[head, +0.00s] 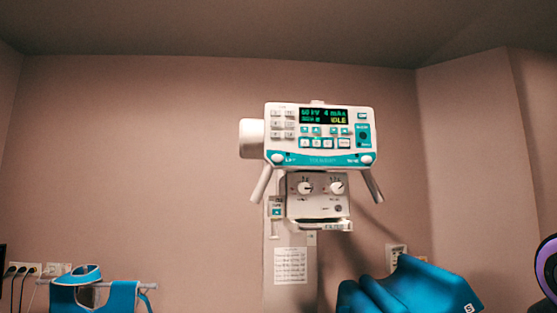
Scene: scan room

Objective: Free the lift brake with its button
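The X-ray unit's control head (320,135) hangs in the middle of the head view, with a dark display showing green and yellow text. A teal band (322,160) runs along its lower edge. A round white button (278,158) sits at the band's left end beside small lettering that looks like "LIFT". Another round white button (366,159) sits at the right end; its label is too small to read. Two handles (262,184) slope down from the head's sides. My gripper is not in view.
A lower box with two dials (320,188) hangs under the control head, before a column with a paper notice (290,266). Blue aprons (122,298) hang at lower left. A blue draped thing (425,285) fills the lower right. Wall sockets (22,269) are at far left.

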